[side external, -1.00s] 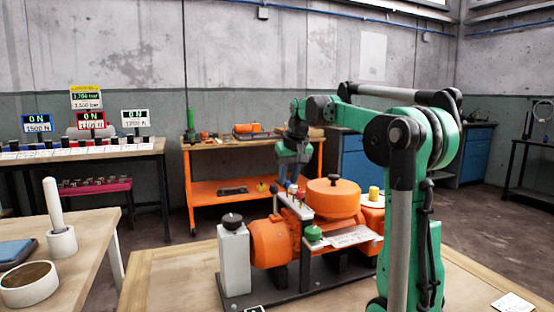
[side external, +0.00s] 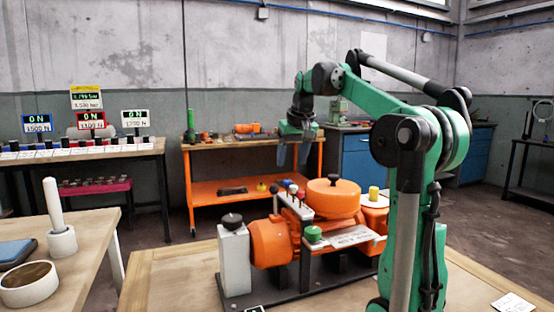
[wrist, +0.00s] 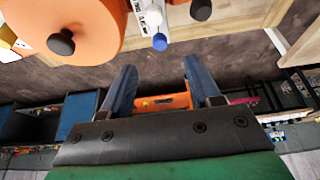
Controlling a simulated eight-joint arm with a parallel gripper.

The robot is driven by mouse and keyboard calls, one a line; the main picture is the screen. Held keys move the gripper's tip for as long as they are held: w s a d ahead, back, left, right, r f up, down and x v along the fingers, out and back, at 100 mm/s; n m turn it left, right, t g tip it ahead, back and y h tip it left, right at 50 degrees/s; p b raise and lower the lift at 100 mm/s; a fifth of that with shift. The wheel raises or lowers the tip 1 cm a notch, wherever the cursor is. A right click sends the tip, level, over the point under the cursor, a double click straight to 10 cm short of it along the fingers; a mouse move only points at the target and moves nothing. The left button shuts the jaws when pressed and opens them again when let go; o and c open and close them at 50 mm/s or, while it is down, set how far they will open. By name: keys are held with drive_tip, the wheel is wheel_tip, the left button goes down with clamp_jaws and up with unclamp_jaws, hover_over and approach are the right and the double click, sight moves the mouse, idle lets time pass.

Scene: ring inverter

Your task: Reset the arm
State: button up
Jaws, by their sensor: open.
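My gripper (side external: 294,152) hangs from my green arm above the orange machine (side external: 334,197) in the side view. Its two blue-grey fingers point down, spread apart, with nothing between them. In the wrist view my gripper (wrist: 163,82) shows both fingers apart, and the orange machine (wrist: 65,15) with a dark knob lies at the upper left. A blue-tipped knob and a white part of the machine show close by. The fingers touch nothing that I can see.
The machine stands on a dark base on a wooden table (side external: 180,268). An orange workbench (side external: 230,188) stands behind. A left table (side external: 95,232) holds a white ring (side external: 30,285) and a ring with an upright peg (side external: 60,240). The air around my gripper looks clear.

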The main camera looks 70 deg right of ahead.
drive_tip(key=shift+r, duration=0.2)
drive_tip(key=shift+a, duration=0.1)
drive_tip(key=w+a+f+n+t, duration=0.1)
drive_tip(key=w+a+f+n, duration=0.1)
drive_tip(key=a, duration=0.4)
drive_tip(key=w+a+f+n+t, duration=0.1)
drive_tip(key=w+a+f+n, duration=0.15)
drive_tip(key=a, duration=0.35)
drive_tip(key=s+a+f+n+t+y, duration=0.1)
drive_tip(key=a+f+n, duration=0.1)
drive_tip(key=a+f, duration=0.3)
drive_tip(key=s+a+f+n+y, duration=0.1)
drive_tip(key=a+f+n+y, duration=0.1)
drive_tip(key=a+f, duration=0.4)
drive_tip(key=a, duration=0.5)
drive_tip(key=shift+s+t, duration=0.3)
drive_tip(key=shift+t, duration=0.1)
drive_tip(key=shift+n, duration=0.25)
